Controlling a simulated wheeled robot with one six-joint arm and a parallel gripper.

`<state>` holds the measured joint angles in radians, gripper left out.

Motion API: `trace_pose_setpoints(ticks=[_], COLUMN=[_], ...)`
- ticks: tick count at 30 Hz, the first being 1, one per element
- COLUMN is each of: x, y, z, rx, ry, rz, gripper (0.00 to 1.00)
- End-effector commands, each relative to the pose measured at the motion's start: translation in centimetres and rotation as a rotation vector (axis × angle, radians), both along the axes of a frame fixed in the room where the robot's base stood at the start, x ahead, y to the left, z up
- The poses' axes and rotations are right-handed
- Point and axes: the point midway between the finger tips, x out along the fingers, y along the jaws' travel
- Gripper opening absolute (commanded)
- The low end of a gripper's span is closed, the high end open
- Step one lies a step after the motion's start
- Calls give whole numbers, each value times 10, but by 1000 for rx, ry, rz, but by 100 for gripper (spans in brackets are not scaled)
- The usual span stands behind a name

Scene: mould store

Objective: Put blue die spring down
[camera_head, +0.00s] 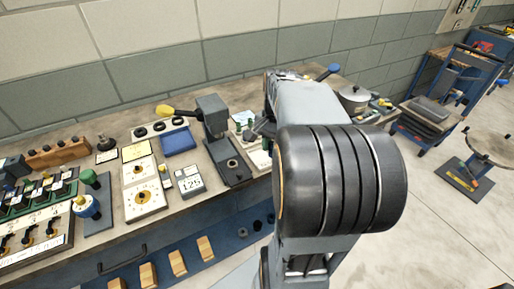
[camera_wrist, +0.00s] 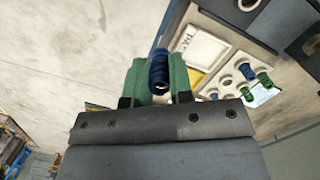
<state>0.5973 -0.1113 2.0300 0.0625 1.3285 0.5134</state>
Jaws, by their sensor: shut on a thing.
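The blue die spring (camera_wrist: 159,66) is a short dark-blue coil in the wrist view. My gripper (camera_wrist: 159,80) is shut on it, with a green finger on each side. The spring's near end shows an open bore. A light holder with round holes (camera_wrist: 229,71) lies to the right in the wrist view. A blue spring (camera_wrist: 246,71) and green springs (camera_wrist: 264,78) stand in it, apart from my gripper. In the head view my own arm hides the gripper and the held spring.
The workbench (camera_head: 118,200) is crowded with a grey hand press (camera_head: 214,120), a blue tray (camera_head: 178,141), a dial board (camera_head: 145,196) and a display box (camera_head: 189,184). A pot (camera_head: 354,99) stands behind my arm. A blue cart (camera_head: 468,75) and open floor (camera_head: 430,230) lie right.

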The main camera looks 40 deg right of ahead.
Motion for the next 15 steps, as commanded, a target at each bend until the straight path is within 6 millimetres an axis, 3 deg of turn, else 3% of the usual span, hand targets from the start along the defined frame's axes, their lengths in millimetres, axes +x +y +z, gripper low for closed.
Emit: trace_pose_setpoints(ticks=[7, 15], x=[61, 89], y=[-22, -34], z=[-28, -70], rx=[4, 2], ry=[4, 2], rz=[5, 3], gripper=[0, 0])
